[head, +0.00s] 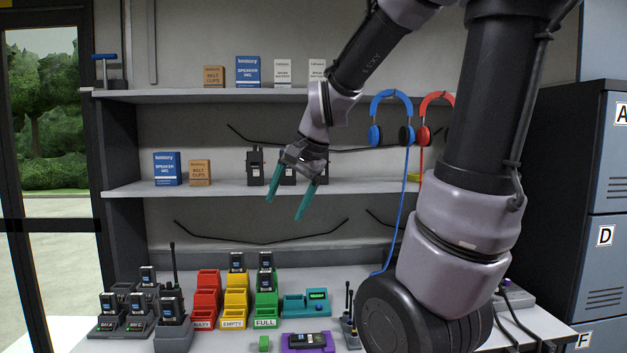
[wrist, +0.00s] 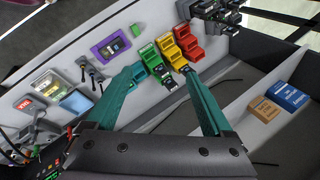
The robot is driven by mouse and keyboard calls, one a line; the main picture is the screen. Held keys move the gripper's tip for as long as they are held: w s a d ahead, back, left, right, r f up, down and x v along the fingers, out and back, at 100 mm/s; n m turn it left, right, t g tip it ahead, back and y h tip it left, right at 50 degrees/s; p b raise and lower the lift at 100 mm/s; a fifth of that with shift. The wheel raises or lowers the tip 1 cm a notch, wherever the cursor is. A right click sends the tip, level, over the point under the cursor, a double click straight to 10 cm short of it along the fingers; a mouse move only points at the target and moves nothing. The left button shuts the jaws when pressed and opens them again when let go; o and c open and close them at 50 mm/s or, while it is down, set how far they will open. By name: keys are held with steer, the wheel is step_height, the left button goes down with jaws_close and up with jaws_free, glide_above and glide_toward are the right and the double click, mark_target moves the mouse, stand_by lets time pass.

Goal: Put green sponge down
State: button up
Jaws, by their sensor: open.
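My gripper (head: 285,208) is in the air in front of the shelves, above the table and well clear of the block. Its two teal fingers are spread and point down. In the wrist view nothing is between the fingertips (wrist: 164,70).
Red bins (head: 206,291), yellow bins (head: 235,297) and radio chargers (head: 120,322) crowd the table's left and middle. Shelves (head: 220,188) hold boxes and radios. Blue headphones (head: 391,103) hang at the right.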

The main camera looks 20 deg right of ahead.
steer(key=s+d+r+n+t, duration=0.2)
steer(key=s+r+n, duration=0.3)
steer(key=s, duration=0.5)
steer(key=shift+s+r+n+h, duration=0.2)
steer(key=shift+r+n+h, duration=0.1)
steer(key=shift+r+h, duration=0.15)
stand_by(0.5)
